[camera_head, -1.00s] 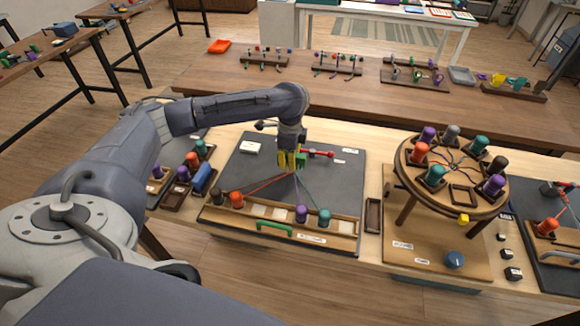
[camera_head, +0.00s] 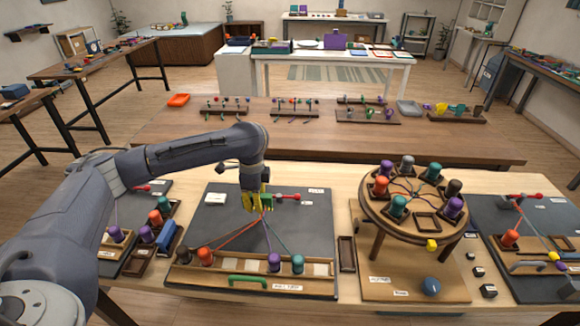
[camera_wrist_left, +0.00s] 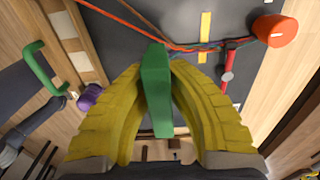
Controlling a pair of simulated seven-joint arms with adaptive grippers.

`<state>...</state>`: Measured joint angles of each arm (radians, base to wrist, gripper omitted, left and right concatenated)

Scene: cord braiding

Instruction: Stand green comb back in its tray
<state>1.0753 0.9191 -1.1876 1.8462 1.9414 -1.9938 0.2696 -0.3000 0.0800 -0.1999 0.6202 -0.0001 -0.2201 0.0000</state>
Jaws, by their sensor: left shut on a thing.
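The green comb (camera_head: 267,201) is held between the yellow fingers of my left gripper (camera_head: 256,203), over the upper part of the dark braiding board (camera_head: 215,225). In the left wrist view the comb (camera_wrist_left: 156,90) is a green block between the two curved fingers of the left gripper (camera_wrist_left: 158,95), which are shut on it. Coloured cords run from close by the comb down to the bobbins. A small empty dark wooden tray (camera_head: 346,254) lies just right of the board; I cannot tell for sure that it is the comb's. My right gripper is not in view.
Orange (camera_head: 206,256), purple (camera_head: 274,262) and teal bobbins (camera_head: 298,264) stand along the board's front rack, behind a green handle (camera_head: 248,281). A round braiding stand (camera_head: 412,222) with several bobbins rises right of the tray. A red-ended rod (camera_head: 290,198) lies right of the gripper.

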